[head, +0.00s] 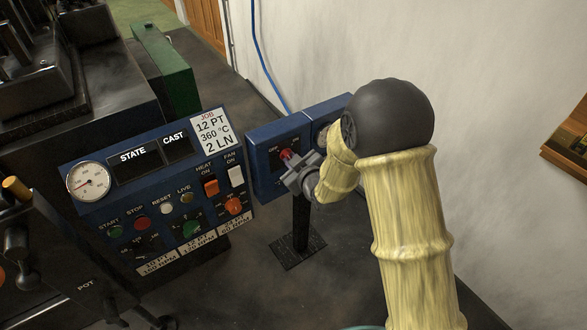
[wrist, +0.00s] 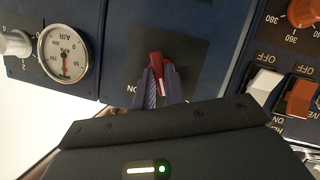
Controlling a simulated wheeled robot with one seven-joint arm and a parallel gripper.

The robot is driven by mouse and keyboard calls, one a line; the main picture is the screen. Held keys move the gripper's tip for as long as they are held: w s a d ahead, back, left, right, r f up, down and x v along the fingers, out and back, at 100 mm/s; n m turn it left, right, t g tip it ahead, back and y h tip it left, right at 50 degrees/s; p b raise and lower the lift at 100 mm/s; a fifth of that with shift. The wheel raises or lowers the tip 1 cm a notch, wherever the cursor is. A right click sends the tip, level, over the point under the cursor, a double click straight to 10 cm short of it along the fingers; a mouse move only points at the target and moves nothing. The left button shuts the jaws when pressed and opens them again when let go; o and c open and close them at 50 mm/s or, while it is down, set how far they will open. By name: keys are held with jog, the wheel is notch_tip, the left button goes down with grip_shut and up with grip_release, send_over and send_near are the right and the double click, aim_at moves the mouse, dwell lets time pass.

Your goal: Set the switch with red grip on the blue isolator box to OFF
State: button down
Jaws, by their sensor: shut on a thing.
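The blue isolator box (head: 262,180) stands on a dark post right of the control panel. It also shows in the wrist view (wrist: 204,22), turned nearly upside down, with a dark square plate behind the switch. The switch's red grip (head: 285,154) shows beside my fingers. In the wrist view the red grip (wrist: 156,66) sticks out beyond my fingertips, with an ON label beside them at lower left. My gripper (head: 298,172) is shut on the red grip, one finger on each side in the wrist view (wrist: 158,88). The fingers hide part of the grip, and its exact setting is unclear.
The control panel (head: 100,200) with buttons, rockers and knobs stands close on the left. A blue panel (wrist: 97,30) with an AIR gauge (wrist: 63,54) adjoins the box. The wall (head: 480,110) rises behind my arm. Dark tabletop (head: 250,285) lies clear in front.

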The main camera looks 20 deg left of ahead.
jog(key=shift+s+a+f+n+t+h+b, duration=0.15)
jog(key=shift+n+t+b, duration=0.25)
jog(key=shift+n+b, duration=0.4)
jog(key=shift+d+n+t+h+b, duration=0.1)
jog(key=shift+n+t+h+b, duration=0.25)
jog(key=shift+n+b, duration=0.4)
jog(key=c, duration=1.5)
grip_release()
jog(key=shift+o, duration=0.2)
